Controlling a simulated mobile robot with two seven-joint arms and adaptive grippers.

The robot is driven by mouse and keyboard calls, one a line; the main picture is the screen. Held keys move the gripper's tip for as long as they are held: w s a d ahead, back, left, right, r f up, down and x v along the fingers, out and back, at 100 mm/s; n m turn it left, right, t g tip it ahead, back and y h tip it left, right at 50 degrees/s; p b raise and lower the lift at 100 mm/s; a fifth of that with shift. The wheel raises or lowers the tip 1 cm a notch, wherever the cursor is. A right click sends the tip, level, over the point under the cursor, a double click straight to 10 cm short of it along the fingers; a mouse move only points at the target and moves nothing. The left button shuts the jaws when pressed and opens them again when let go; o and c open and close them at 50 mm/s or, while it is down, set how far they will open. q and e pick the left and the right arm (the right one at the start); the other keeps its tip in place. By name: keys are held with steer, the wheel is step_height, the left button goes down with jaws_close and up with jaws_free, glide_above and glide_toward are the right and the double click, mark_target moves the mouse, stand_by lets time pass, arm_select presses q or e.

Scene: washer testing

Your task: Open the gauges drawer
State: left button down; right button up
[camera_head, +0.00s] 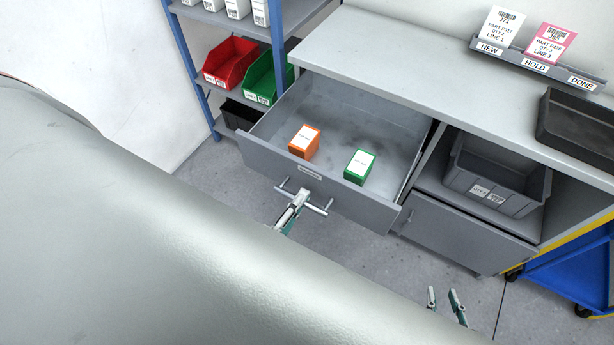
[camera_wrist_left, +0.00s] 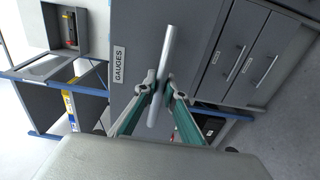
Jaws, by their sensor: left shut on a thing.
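The gauges drawer (camera_head: 263,172) is a grey drawer standing well open in the head view, with an orange box (camera_head: 304,141) and a green box (camera_head: 359,166) inside. Its front (camera_wrist_left: 188,40) with a GAUGES label shows in the left wrist view. My left gripper (camera_head: 298,198) is shut on the drawer's bar handle (camera_head: 318,209); the handle also shows between the fingers in the left wrist view (camera_wrist_left: 168,50). My right gripper (camera_head: 446,296) is at the bottom of the head view, with its two fingertips apart and nothing visible between them.
A shelf rack with a red bin (camera_head: 231,62) and a green bin (camera_head: 262,80) stands left of the bench. A blue cart (camera_head: 575,272) is at the right.

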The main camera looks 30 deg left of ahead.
arm_select(q)
steer(key=shift+s, duration=0.25)
steer(key=c, duration=2.1)
jaws_free()
steer(key=shift+s, duration=0.1)
steer(key=s, duration=1.1)
steer(key=shift+s+a, duration=0.2)
steer(key=shift+s, duration=0.2)
